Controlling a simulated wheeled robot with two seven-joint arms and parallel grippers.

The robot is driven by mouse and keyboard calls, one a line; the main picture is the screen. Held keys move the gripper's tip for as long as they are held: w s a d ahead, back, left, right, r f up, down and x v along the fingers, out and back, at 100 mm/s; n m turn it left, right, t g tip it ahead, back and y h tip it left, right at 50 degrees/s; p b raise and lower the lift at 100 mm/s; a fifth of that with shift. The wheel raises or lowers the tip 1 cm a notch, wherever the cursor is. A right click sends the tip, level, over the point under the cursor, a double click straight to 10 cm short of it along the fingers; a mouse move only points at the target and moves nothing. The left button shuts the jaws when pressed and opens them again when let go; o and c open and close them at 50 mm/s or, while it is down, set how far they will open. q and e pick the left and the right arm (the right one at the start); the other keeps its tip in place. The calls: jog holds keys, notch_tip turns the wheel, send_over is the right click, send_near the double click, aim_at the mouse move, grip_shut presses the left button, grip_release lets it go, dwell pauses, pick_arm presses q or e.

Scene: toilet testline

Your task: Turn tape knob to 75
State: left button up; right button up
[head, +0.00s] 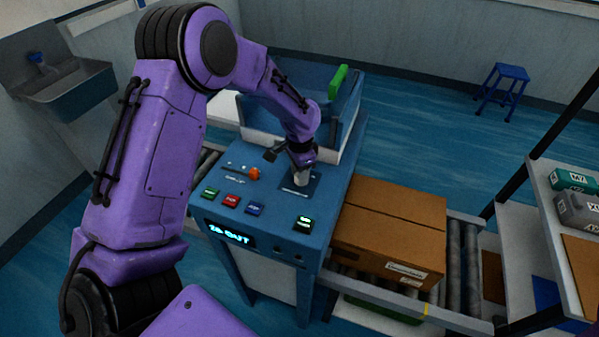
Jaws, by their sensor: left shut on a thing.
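A blue machine stands in the middle of the head view, with a sloped control panel (262,203) on top. My purple left arm reaches over it from the left. My left gripper (299,176) points down at the panel's right part and is shut on a small pale knob (300,180), which it largely hides. The knob sits on a dark plate with markings too small to read. An orange-red knob (254,173) is to the left of the gripper. A lit display (230,234) on the front reads like "to OUT". My right gripper is not in view.
A cardboard box (389,233) sits on the roller conveyor right beside the machine. A shelf (545,205) stands far right, and a blue stool (503,88) stands behind.

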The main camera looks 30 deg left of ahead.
pick_arm(q)
jog(key=shift+d+f, duration=0.1)
dwell(0.4)
jog(key=o, duration=1)
jog(key=shift+o, duration=0.2)
jog(key=shift+w, duration=0.1)
notch_tip(320, 180, up, 10)
jog(key=b, duration=0.2)
jog(key=shift+r, duration=0.25)
